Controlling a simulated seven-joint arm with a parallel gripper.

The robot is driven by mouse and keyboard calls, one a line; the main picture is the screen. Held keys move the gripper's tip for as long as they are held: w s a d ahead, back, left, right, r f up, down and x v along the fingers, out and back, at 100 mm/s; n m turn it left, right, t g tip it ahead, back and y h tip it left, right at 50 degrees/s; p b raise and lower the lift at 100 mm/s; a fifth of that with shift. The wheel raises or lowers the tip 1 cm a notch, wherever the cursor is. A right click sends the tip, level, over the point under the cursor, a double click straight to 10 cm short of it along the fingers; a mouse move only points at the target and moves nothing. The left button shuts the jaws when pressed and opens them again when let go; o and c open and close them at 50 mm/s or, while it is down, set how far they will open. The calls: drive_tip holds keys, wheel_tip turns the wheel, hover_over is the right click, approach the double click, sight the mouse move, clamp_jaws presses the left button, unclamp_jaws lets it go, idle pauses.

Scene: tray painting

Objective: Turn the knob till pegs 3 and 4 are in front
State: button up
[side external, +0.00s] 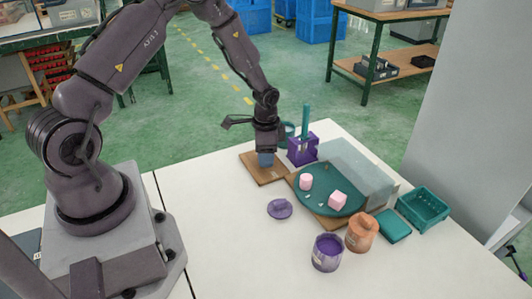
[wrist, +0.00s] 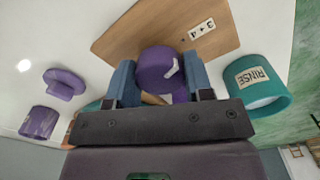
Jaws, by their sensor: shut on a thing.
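In the wrist view, my gripper (wrist: 160,84) has its blue fingers shut on the sides of a purple knob (wrist: 157,62). A white pointer mark on the knob faces the upper right, roughly toward the "3+4" label (wrist: 201,31) on the wooden board (wrist: 125,38). In the side view, my gripper (side external: 265,158) reaches down over the board (side external: 252,170) and hides the knob.
A purple holder (side external: 302,151) with a teal handle and a teal rinse cup (wrist: 258,98) are close to my gripper. A purple lid (side external: 279,209), purple jar (side external: 327,255), orange jar (side external: 361,234) and teal basket (side external: 425,206) stand around.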

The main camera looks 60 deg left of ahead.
drive_tip(key=m, duration=0.3)
drive_tip(key=shift+m, duration=0.5)
drive_tip(key=o, duration=0.9)
drive_tip(key=shift+o, duration=0.2)
wheel_tip(320, 180, up, 13)
